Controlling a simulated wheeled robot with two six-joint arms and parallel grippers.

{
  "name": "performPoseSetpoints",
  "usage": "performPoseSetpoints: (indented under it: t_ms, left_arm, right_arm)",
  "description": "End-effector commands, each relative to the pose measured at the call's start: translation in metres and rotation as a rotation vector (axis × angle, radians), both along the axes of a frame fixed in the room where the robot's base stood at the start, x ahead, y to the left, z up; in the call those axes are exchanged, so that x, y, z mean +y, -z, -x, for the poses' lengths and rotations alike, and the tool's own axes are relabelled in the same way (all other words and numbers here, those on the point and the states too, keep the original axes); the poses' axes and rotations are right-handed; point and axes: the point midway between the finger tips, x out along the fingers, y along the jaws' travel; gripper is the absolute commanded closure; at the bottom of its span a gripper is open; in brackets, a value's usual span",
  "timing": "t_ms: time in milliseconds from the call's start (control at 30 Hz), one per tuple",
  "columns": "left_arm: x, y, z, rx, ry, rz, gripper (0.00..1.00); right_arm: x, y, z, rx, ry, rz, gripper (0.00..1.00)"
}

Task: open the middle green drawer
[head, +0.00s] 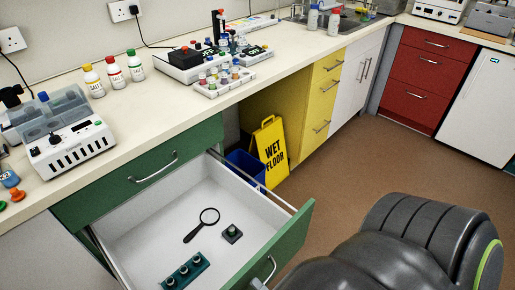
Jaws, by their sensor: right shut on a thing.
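The middle green drawer (295,232) stands well out from the green cabinet, its white inside showing. In it lie a black magnifying glass (202,225), a small dark block with a knob (232,233) and a dark green strip with several knobs (186,271). Its silver handle (271,267) is on the front panel at the bottom edge. My right gripper (260,284) is at this handle and shut on it, mostly hidden by my arm and the frame edge. The upper green drawer (140,178) is shut. My left gripper is not in view.
A yellow wet floor sign (270,152) and a blue bin (245,166) stand just beyond the open drawer. The worktop (150,110) above carries machines and bottles. Brown floor (350,165) is free to the right.

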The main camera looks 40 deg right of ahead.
Motion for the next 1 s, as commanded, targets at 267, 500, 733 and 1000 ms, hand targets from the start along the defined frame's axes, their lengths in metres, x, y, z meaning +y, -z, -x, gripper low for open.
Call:
performPoseSetpoints:
  t_ms: [267, 500, 733, 1000]
  left_arm:
    - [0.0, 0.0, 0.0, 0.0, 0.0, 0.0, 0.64]
    - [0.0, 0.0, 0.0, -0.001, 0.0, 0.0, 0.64]
    - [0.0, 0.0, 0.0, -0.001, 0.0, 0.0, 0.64]
    - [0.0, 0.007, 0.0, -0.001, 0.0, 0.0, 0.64]
  right_arm:
    - [0.0, 0.001, 0.0, 0.003, -0.001, 0.001, 0.78]
    - [0.0, 0.0, 0.0, 0.001, 0.0, 0.0, 0.76]
    - [0.0, 0.0, 0.0, 0.001, 0.0, 0.0, 0.76]
    - [-0.001, 0.009, 0.023, 0.005, 0.0, 0.0, 0.76]
